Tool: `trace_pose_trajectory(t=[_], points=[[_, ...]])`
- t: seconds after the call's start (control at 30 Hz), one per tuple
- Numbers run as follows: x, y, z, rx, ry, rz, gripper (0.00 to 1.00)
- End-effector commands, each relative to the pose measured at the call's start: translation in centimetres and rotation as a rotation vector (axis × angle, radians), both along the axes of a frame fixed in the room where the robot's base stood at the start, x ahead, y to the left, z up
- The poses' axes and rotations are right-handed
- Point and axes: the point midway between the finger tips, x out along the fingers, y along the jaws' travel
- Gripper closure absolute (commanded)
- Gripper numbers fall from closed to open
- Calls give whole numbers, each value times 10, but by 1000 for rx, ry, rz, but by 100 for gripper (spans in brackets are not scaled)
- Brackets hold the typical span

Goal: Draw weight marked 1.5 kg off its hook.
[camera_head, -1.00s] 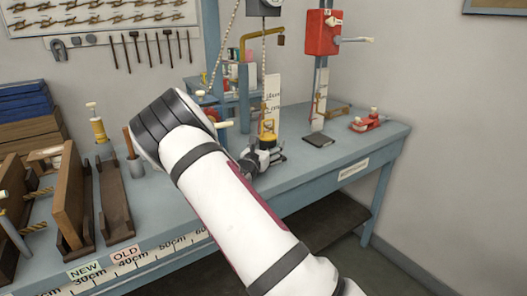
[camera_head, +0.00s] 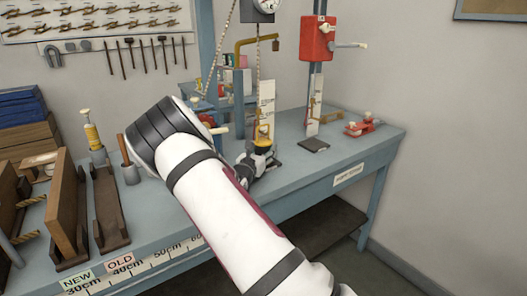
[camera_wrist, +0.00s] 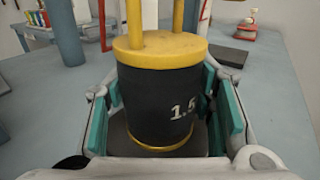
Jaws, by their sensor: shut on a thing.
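The weight, a black cylinder marked "1.5" (camera_wrist: 160,105) with a yellow top and yellow handle bars, stands upright between my gripper's teal pads (camera_wrist: 172,118) in the wrist view. My gripper is shut on its sides. In the head view the weight's yellow part (camera_head: 263,133) shows just above my gripper (camera_head: 262,158), partly hidden by my arm.
A white ruled card (camera_head: 267,98) stands right behind the weight. A red box on a post (camera_head: 317,40) and a red device (camera_head: 363,127) are to the right on the blue bench (camera_head: 330,165). Wooden racks (camera_head: 108,205) fill the left.

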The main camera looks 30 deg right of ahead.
Motion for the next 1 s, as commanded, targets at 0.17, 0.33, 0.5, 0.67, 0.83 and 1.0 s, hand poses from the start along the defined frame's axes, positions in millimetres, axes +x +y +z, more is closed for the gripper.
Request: trace_pose_trajectory(t=[0.17, 0.33, 0.5, 0.67, 0.83, 1.0], points=[[0, -1, 7, -6, -8, -1, 100], [0, -1, 8, -6, -8, 0, 100], [-3, -1, 9, -6, -7, -1, 100], [-9, -1, 9, -6, -7, -1, 100], [-15, -2, 9, -6, -7, -1, 100], [-21, -2, 9, -6, -9, -1, 100]])
